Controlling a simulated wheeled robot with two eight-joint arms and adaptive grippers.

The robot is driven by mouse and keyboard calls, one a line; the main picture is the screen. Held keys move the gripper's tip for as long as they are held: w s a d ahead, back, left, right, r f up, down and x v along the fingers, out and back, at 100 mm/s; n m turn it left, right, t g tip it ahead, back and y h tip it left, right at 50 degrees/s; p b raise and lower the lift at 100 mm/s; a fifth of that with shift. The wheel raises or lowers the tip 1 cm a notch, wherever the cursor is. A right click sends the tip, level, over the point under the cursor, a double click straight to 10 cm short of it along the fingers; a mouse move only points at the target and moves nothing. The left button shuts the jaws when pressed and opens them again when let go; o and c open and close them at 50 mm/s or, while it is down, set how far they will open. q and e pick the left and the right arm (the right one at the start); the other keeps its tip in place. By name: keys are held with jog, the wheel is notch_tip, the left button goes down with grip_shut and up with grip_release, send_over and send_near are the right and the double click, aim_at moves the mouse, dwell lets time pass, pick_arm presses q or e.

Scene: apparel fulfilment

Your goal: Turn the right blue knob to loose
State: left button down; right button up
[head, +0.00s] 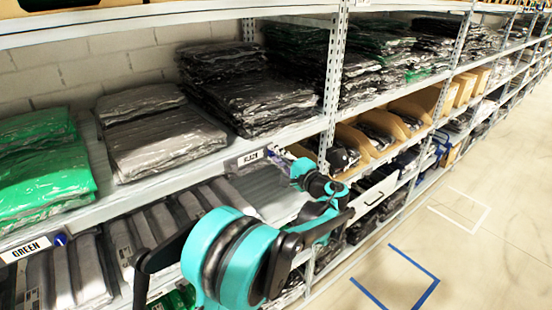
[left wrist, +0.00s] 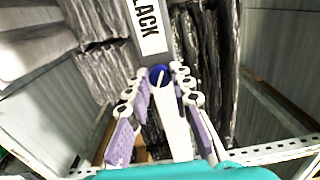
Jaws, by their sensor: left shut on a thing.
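The right blue knob (left wrist: 157,73) sits at the end of the BLACK label (left wrist: 148,25), on the shelf edge. My left gripper (left wrist: 160,80) is closed around the knob, with a fingertip on either side. In the head view my left gripper (head: 284,155) reaches the shelf edge beside the BLACK label (head: 250,158), and the fingers hide most of the knob there. The left blue knob (head: 61,239) shows beside the GREEN label (head: 25,249). My right gripper is not in view.
Bagged grey garments (head: 165,140), green garments (head: 45,165) and black garments (head: 250,95) lie on the shelf above the labels. Packed garments fill the lower shelf below. A metal upright (head: 334,75) stands just right of my gripper. The floor (head: 480,240) at right is open.

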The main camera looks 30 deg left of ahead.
pick_arm(q)
jog(key=n+b, duration=0.1)
jog(key=n, duration=0.4)
jog(key=shift+n, duration=0.3)
dwell(0.4)
jog(key=c, duration=1.3)
grip_release()
jog(key=v, duration=1.2)
jog(key=shift+f, duration=0.1)
jog(key=shift+s+f, duration=0.1)
